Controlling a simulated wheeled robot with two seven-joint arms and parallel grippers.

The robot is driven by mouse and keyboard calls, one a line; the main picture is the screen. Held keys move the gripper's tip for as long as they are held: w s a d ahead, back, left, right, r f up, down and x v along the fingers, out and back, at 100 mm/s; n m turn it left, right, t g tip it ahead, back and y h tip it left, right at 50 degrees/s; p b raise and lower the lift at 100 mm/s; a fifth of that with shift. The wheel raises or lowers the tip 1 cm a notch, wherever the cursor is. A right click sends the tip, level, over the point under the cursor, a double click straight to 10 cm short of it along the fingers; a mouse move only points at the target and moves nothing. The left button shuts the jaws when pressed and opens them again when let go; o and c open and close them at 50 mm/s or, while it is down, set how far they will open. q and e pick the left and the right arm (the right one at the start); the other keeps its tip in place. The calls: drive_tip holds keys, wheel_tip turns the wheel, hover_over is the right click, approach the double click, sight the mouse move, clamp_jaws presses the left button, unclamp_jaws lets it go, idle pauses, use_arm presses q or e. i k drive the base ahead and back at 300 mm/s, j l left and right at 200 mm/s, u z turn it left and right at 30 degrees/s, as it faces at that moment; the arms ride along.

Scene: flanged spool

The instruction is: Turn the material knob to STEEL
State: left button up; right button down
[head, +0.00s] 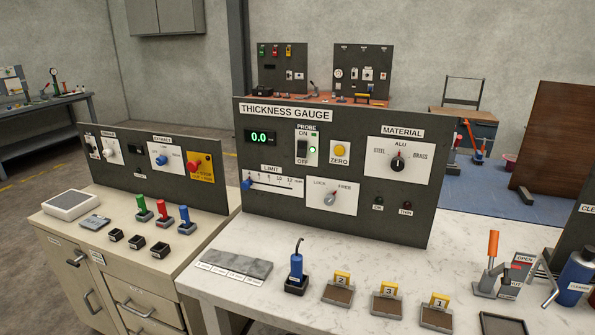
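The material knob (398,163) is a round black knob on a white plate labelled MATERIAL (402,132), on the right side of the thickness gauge panel (260,140). STEEL is printed at its left, ALU above it and BRASS at its right. Its small pointer mark appears to point up at ALU. Nothing covers the knob. Neither of my grippers shows in the head view.
The panel also holds a green 0.0 display (260,137), a probe switch (302,150), a yellow ZERO button (340,150), a limit slider (247,184) and a lock knob (330,199). A blue probe (296,266) and numbered blocks stand on the white bench (390,240) in front.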

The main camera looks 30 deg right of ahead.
sight(397, 164)
drive_tip(key=z, duration=1.5)
